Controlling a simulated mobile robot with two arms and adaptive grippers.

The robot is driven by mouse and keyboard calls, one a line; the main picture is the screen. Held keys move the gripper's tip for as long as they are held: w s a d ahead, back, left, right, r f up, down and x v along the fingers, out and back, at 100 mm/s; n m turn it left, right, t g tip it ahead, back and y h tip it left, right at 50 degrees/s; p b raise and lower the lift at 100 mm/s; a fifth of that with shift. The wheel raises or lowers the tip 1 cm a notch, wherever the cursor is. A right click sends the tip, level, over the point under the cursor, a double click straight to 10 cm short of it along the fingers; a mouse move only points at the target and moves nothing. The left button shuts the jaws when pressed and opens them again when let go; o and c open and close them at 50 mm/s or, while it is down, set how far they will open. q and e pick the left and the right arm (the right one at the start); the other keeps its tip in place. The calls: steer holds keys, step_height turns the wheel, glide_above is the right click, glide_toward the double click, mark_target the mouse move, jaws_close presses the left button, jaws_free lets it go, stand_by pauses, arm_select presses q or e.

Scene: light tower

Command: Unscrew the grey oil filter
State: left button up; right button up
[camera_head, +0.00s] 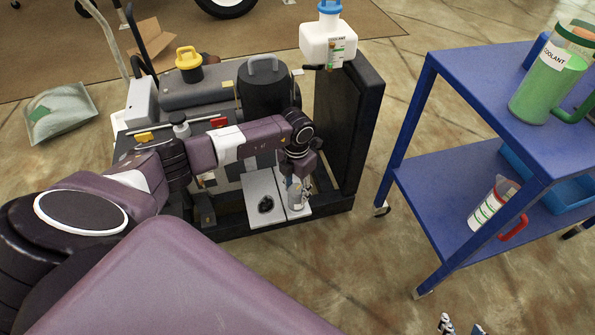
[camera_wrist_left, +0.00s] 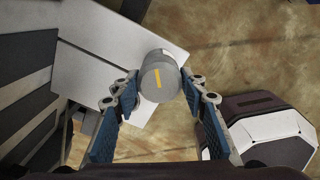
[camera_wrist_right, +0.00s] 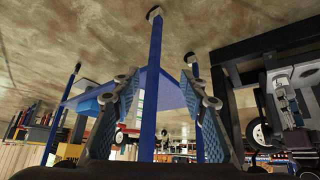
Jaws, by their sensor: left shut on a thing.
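A blue cart (camera_head: 420,178) stands at the right with a green coolant jug (camera_head: 545,90) on top and a white-and-red jug (camera_head: 492,203) below. A black radiator (camera_head: 350,125) rises beside the filter. The engine has a yellow cap (camera_head: 187,59). Floor between engine and cart is clear.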

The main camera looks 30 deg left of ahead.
arm_select(q)
steer(key=shift+w+d, duration=0.1)
steer(key=shift+d, duration=0.1)
arm_select(e)
steer(key=shift+s+d+f, duration=0.1)
steer(key=shift+s+f, duration=0.05)
steer(key=shift+s, duration=0.15)
arm_select(q)
steer(key=shift+r+n+p, duration=0.1)
steer(key=shift+n+p, duration=0.25)
steer(key=shift+n, duration=0.25)
steer(key=shift+n+p, duration=0.4)
steer(key=shift+n, duration=0.2)
steer(key=shift+r+n+p, duration=0.2)
steer(key=shift+n+p, duration=0.4)
steer(key=shift+n, duration=0.2)
steer(key=shift+f+n, duration=0.2)
steer(key=shift+n, duration=0.4)
steer(key=o, duration=1.3)
arm_select(e)
steer(key=s+d+f+g+h, duration=0.1)
steer(key=s+d+g, duration=0.1)
steer(key=s+g, duration=0.2)
steer(key=s, duration=0.3)
steer(key=shift+s+d, duration=0.15)
steer(key=shift+s, duration=0.2)
arm_select(q)
steer(key=shift+o, duration=0.2)
steer(key=shift+a+f, duration=0.1)
